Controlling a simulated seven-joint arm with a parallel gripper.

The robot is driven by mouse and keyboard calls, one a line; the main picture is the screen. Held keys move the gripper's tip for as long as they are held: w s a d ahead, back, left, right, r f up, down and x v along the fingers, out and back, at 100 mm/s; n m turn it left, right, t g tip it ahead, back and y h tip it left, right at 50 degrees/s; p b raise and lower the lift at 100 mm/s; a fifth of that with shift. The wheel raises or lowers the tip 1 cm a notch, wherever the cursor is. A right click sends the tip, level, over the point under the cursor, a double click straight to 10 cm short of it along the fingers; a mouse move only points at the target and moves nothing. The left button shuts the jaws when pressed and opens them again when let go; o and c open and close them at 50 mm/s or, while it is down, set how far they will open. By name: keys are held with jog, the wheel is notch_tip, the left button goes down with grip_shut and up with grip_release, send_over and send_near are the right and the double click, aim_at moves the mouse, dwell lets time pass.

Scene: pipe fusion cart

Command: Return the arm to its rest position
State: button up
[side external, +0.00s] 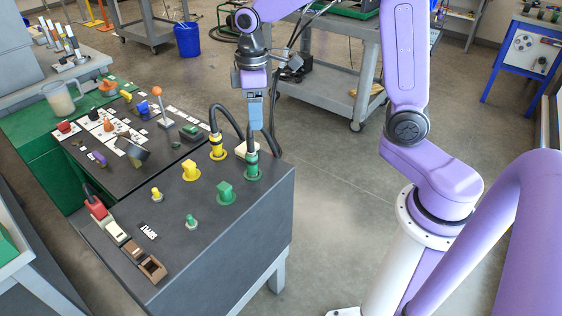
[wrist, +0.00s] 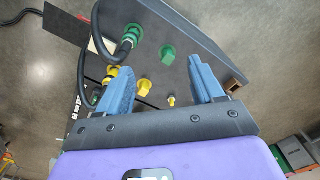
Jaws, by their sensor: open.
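My gripper (side external: 257,125) points down above the far right end of the dark cart top, over the green plug (side external: 252,163) with its black cable. In the side view it looks close to that plug, but I cannot tell the exact gap. In the wrist view my gripper (wrist: 162,70) has its blue fingers spread wide, with nothing between their tips. The green plug (wrist: 130,36) shows there beyond the left finger, standing apart from it.
The cart top (side external: 160,230) carries a yellow plug (side external: 216,146) with a black cable, yellow and green fittings, and a red-ended plug (side external: 97,207). A dark panel with small parts lies left. A grey trolley (side external: 325,85) stands behind. Open floor (side external: 335,185) lies right of the cart.

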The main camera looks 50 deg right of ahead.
jog(key=s+n, duration=0.4)
jog(key=s, duration=2.2)
jog(key=shift+f, duration=0.35)
jog(key=shift+d, duration=0.1)
